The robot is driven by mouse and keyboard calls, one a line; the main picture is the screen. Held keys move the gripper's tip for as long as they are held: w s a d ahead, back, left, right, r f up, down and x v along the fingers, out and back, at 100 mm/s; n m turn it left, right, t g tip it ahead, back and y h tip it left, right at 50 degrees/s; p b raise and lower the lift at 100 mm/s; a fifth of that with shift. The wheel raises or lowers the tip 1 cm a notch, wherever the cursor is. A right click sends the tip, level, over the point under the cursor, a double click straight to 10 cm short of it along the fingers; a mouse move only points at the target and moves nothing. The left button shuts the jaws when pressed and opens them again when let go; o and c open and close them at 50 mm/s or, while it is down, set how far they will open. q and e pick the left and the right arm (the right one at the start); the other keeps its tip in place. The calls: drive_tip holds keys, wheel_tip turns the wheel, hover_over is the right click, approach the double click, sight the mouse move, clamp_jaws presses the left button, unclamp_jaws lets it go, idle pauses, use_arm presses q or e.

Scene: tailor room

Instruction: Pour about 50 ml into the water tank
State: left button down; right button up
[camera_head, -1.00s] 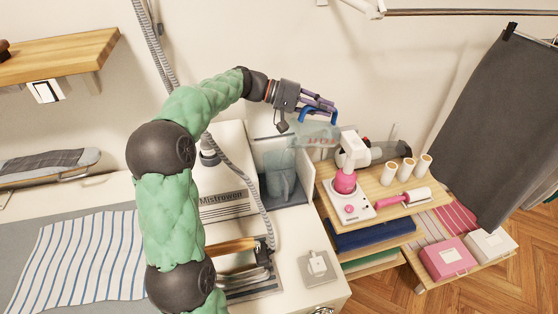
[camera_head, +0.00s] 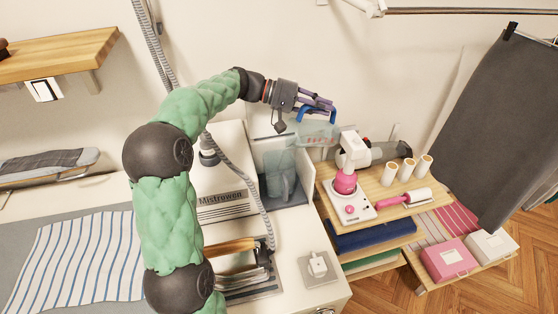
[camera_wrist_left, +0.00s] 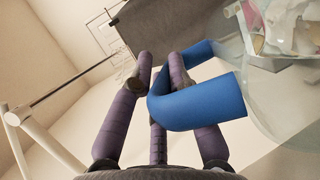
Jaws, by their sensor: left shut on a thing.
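My left gripper (camera_head: 318,104) is shut on the blue handle (camera_head: 320,114) of a clear jug (camera_head: 312,134). The handle also shows between the purple fingers in the left wrist view (camera_wrist_left: 195,105). The jug is held in the air, tilted, over the upper right side of a pale open-topped housing. The see-through bluish water tank (camera_head: 280,183) stands in that housing, beside the white Mistrowen unit (camera_head: 222,200). The jug's glass partly shows at the right of the wrist view. I cannot make out a water stream or the water level. My right gripper is not in view.
Right of the tank, a wooden shelf (camera_head: 392,196) holds a white and pink machine (camera_head: 350,180), thread spools (camera_head: 407,168) and a pink-handled roller (camera_head: 405,198). A grey hose (camera_head: 240,175) runs down in front of the unit. A small white switch plate (camera_head: 318,266) lies in front.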

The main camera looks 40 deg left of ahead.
sight(335, 123)
use_arm(q)
drive_tip(key=w+d+p, duration=0.1)
drive_tip(key=p, duration=0.2)
drive_tip(key=w+d+g+y+p, duration=0.1)
drive_tip(key=p, duration=0.3)
drive_tip(key=shift+w+r+n+y, duration=0.1)
drive_tip(key=shift+w+n+y, duration=0.15)
drive_tip(key=shift+n+y, duration=0.05)
drive_tip(key=f+p, duration=0.1)
drive_tip(key=w+f+g+y+p, duration=0.1)
drive_tip(key=shift+w+d+f+p, duration=0.1)
drive_tip(key=shift+d+p, duration=0.2)
drive_tip(key=shift+f+n, duration=0.15)
drive_tip(key=shift+n, duration=0.15)
drive_tip(key=shift+w+d+f+g+p, duration=0.1)
drive_tip(key=shift+g+p, duration=0.3)
drive_tip(key=shift+p, duration=0.1)
drive_tip(key=shift+w+d+y+p, duration=0.15)
drive_tip(key=shift+y+p, duration=0.25)
drive_tip(key=shift+p, duration=0.65)
drive_tip(key=shift+f, duration=0.25)
